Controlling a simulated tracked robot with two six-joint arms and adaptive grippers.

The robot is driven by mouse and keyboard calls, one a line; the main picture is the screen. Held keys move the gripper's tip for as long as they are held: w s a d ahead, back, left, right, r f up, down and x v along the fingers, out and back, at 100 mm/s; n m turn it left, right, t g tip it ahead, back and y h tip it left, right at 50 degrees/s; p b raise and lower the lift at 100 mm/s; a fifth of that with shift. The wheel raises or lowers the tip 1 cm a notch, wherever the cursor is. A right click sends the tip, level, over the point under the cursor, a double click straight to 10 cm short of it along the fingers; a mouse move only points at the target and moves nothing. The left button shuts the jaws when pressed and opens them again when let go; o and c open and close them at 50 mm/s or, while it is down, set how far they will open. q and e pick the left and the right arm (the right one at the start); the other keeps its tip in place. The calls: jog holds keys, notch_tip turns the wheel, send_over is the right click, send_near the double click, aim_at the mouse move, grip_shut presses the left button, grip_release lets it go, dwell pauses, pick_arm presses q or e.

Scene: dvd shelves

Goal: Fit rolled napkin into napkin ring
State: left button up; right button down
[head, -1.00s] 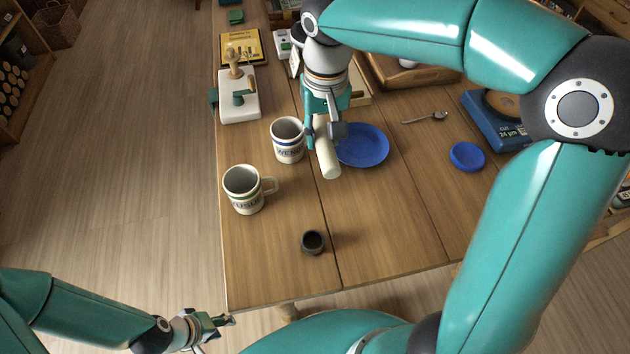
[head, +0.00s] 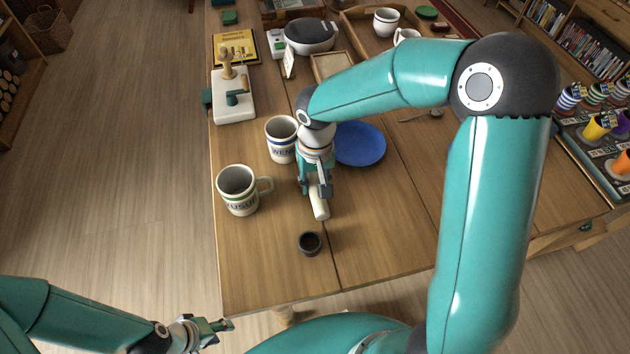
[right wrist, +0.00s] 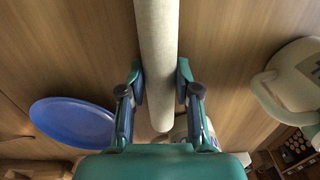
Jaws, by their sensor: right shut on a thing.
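The rolled napkin (head: 319,205) is a pale cream cylinder in the head view, with one end toward the dark ring. My right gripper (head: 317,186) is shut on it. In the right wrist view the napkin (right wrist: 156,60) runs lengthwise between the two fingers (right wrist: 159,85). The napkin ring (head: 310,243) is a small dark ring on the table near its front edge, apart from the napkin and a little nearer the front. The ring cannot be made out in the right wrist view. My left gripper (head: 219,328) is off the table's front left corner; its fingers are too small to judge.
Two mugs stand left of the napkin, one (head: 282,138) near my right gripper and one (head: 240,190) further forward. A blue plate (head: 360,145) lies behind it to the right. The wooden table (head: 390,230) is clear right of the ring.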

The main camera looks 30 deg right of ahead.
jog(key=shift+f, duration=0.2)
jog(key=c, duration=0.8)
grip_release()
jog(key=shift+r, duration=0.1)
jog(key=shift+r, duration=0.1)
